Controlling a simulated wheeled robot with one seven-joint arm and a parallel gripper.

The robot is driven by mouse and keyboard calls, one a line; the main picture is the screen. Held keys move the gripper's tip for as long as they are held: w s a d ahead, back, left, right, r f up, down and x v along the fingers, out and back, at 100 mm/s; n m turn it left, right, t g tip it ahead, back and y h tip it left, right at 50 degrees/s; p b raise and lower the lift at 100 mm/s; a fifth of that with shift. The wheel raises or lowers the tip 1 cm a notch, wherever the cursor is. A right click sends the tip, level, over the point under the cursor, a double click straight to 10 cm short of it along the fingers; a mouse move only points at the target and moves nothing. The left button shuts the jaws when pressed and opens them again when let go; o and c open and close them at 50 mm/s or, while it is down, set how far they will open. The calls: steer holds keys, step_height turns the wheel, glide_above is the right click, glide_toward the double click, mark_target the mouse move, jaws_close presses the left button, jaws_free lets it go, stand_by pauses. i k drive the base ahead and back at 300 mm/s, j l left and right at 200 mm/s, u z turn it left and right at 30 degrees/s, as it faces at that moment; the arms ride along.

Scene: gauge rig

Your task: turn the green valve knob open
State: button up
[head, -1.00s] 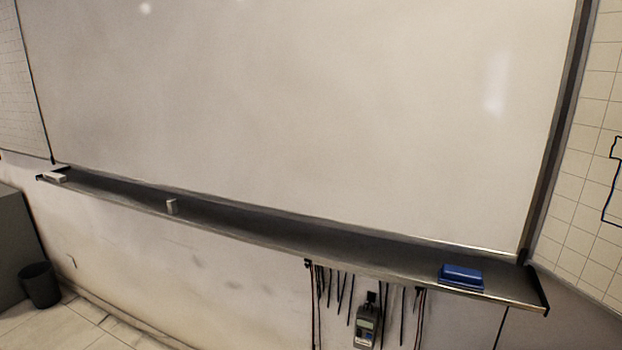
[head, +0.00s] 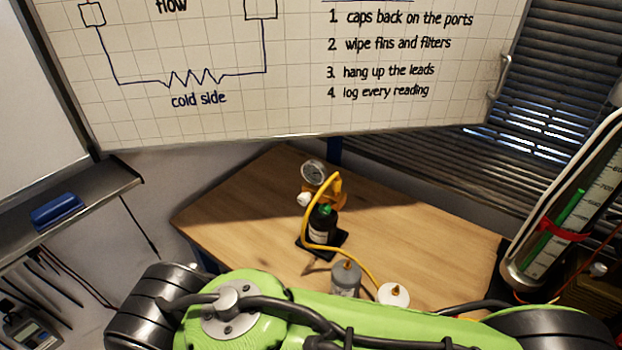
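A small gauge rig stands on the wooden table in the head view: a black bottle (head: 322,224) on a dark base, with a round dial gauge (head: 314,172) on top. A small green part (head: 326,210), which looks like the valve knob, shows at the bottle's upper part, beside a yellow hose (head: 308,215). Its turn position is too small to tell. My green arm crosses the bottom of the view, in front of the table. My gripper is not in view.
The wooden table (head: 235,215) is mostly bare left of the rig. A grey canister (head: 346,278) and a white round piece (head: 393,295) stand near its front. A tall scaled tube (head: 560,230) with red and green marks stands at right. A whiteboard (head: 300,60) hangs behind.

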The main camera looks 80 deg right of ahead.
mark_target(325, 209)
steer(key=z, duration=2.8)
